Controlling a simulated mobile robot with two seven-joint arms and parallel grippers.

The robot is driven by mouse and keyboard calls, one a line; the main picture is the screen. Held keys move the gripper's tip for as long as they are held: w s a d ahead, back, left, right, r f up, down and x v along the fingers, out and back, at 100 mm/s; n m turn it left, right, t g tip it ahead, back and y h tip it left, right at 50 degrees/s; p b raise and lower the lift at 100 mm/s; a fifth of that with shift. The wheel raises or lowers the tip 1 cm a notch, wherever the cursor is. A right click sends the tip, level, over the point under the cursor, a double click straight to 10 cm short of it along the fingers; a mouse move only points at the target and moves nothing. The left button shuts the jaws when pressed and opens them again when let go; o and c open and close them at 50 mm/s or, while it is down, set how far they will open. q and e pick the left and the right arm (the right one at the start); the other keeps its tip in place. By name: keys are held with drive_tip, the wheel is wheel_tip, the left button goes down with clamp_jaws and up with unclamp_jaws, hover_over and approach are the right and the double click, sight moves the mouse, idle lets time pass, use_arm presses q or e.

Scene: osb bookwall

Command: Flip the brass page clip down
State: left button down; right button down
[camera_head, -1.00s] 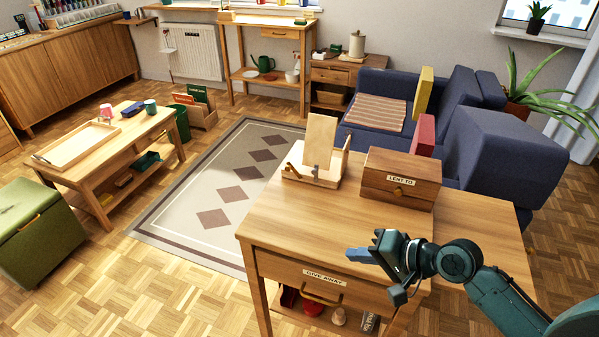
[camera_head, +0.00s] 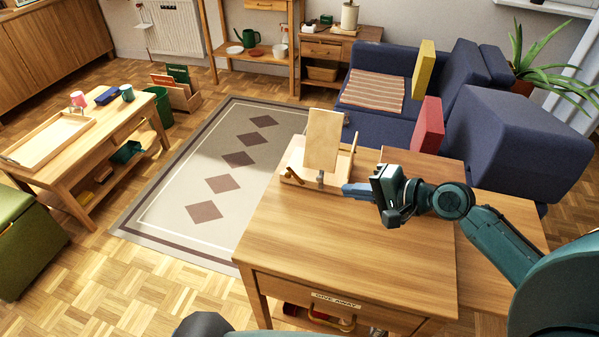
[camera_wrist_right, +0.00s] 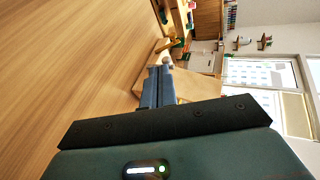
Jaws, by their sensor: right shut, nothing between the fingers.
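The wooden book stand (camera_head: 345,170) stands on the far left part of the table, with a pale upright board. A brass-coloured clip (camera_head: 292,176) sits at the left of its front ledge, leaning at a slant. A grey clip (camera_head: 320,178) stands upright at the middle of the ledge. My right gripper (camera_head: 347,190) is shut and empty, its blue fingertips just right of the grey clip, pointing left. In the right wrist view the shut fingers (camera_wrist_right: 158,85) point at the stand, with a small rounded end (camera_wrist_right: 167,61) beyond them. Contact cannot be told.
The table (camera_head: 330,240) is clear in front of the stand. A blue sofa (camera_head: 375,120) stands behind. A drawer (camera_head: 335,300) labelled GIVE AWAY is at the table's front.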

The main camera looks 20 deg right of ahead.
drive_tip(key=shift+s, duration=0.1)
drive_tip(key=x, duration=1)
drive_tip(key=shift+a, duration=0.25)
drive_tip(key=shift+w+a+r, duration=0.1)
drive_tip(key=shift+w+a, duration=0.25)
drive_tip(key=shift+w, duration=0.2)
drive_tip(key=shift+w+a+r, duration=0.1)
drive_tip(key=shift+w+a, duration=0.3)
drive_tip(key=shift+w, duration=0.15)
drive_tip(key=shift+w+a, duration=0.35)
drive_tip(key=shift+w, duration=0.1)
